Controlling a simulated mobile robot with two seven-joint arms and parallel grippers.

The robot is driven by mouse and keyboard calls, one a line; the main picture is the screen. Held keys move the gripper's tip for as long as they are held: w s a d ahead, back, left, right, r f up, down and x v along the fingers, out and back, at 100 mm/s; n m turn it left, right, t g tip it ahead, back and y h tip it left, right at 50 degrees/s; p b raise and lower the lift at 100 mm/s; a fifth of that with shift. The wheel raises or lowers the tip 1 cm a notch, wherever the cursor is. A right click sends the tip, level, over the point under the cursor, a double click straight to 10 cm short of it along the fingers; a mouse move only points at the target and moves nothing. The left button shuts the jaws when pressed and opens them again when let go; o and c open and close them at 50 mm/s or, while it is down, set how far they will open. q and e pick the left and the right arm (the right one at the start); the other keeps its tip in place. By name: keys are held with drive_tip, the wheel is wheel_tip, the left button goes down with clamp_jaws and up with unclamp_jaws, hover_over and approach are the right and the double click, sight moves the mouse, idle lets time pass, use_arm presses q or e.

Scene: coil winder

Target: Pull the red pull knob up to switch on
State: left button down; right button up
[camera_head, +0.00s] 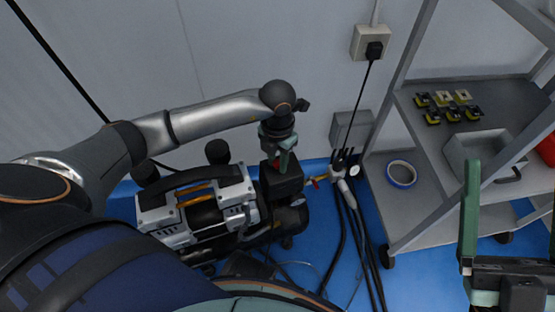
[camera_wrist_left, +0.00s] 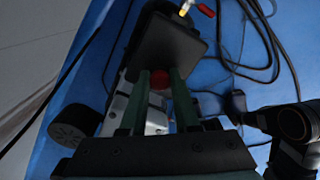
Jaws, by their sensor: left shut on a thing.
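The red pull knob (camera_head: 275,162) is on top of the black box (camera_head: 284,184) at the right end of the compressor. In the head view, my left gripper (camera_head: 282,160) points down over it and hides most of it. The left wrist view shows the red knob (camera_wrist_left: 158,79) between the two green fingers of my left gripper (camera_wrist_left: 160,76), which is shut on it. The black box also shows there (camera_wrist_left: 168,48), beyond the fingers. My right gripper (camera_head: 512,185) is at the lower right of the head view, with its fingers wide apart and nothing between them.
The compressor (camera_head: 203,202) stands on the blue floor. A brass outlet with a red-handled valve (camera_head: 316,182) is right of the box. Black hoses (camera_head: 350,240) run along the floor. A grey shelf rack (camera_head: 415,225) stands to the right, holding a blue tape roll (camera_head: 401,173).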

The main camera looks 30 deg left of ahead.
sight(278, 163)
use_arm(q)
drive_tip(key=shift+r+p, duration=0.4)
idle(0.3)
drive_tip(key=c, duration=0.6)
unclamp_jaws()
drive_tip(key=shift+c, duration=0.2)
wheel_tip(278, 163, up, 6)
drive_tip(key=p, duration=0.5)
drive_tip(key=shift+r, duration=0.1)
